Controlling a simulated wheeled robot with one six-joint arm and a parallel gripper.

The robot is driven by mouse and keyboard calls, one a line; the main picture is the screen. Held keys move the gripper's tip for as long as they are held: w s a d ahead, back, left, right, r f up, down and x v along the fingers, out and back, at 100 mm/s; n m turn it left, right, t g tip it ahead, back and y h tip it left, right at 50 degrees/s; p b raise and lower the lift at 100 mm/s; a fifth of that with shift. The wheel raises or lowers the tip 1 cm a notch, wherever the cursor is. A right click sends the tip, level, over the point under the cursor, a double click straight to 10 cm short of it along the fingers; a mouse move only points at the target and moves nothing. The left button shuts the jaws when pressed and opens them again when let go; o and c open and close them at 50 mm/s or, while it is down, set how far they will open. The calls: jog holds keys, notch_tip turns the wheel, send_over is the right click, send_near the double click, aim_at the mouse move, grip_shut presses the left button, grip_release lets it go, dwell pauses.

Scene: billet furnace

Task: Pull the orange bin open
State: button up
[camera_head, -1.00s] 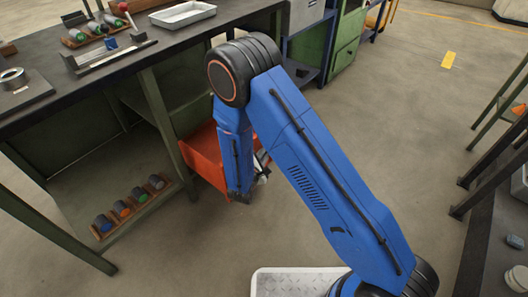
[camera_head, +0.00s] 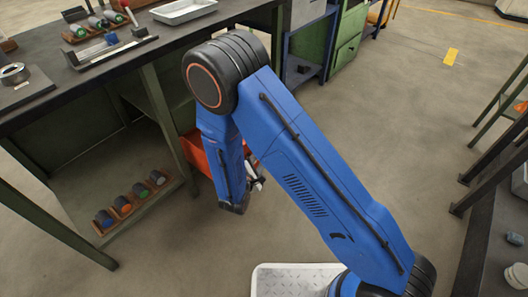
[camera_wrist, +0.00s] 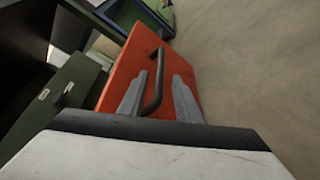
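The orange bin (camera_head: 192,155) sits under the dark workbench in the head view, partly hidden behind my forearm. In the wrist view its flat orange front (camera_wrist: 122,72) fills the middle, with a dark bar handle (camera_wrist: 158,68) on it. My gripper (camera_wrist: 160,75) is open, with one grey finger on each side of the handle and gaps between them. I cannot tell whether the fingertips reach fully around the bar. In the head view my gripper (camera_head: 256,183) is small and partly hidden at the end of the forearm.
The workbench (camera_head: 62,95) has green legs, with several cylinders in wooden holders (camera_head: 125,205) on its lower shelf. A white tray (camera_head: 185,11) is on top. Green cabinets (camera_head: 345,35) stand beyond. The floor to the right is clear up to a dark rack (camera_head: 485,180).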

jog(key=v, duration=1)
jog(key=shift+s, duration=0.35)
jog(key=shift+a+r, duration=0.1)
jog(key=shift+a, duration=0.05)
jog(key=s+d+r+m+g+h, duration=0.1)
jog(key=d+r+m+g+h, duration=0.35)
jog(key=d+r, duration=0.7)
jog(key=s+d+r+m+g+h, duration=0.1)
jog(key=d+r+m+g, duration=0.55)
jog(key=d, duration=0.95)
jog(key=s+d+r+m+y, duration=0.3)
jog(key=s+r+m+y, duration=0.1)
jog(key=s+r, duration=0.3)
jog(key=s+d+r+m+t+y, duration=0.1)
jog(key=s+d+r+m+y, duration=0.3)
jog(key=s, duration=0.7)
jog(key=shift+s+d+r+m+y, duration=0.3)
jog(key=shift+r+m+y, duration=0.5)
jog(key=shift+r+y, duration=0.7)
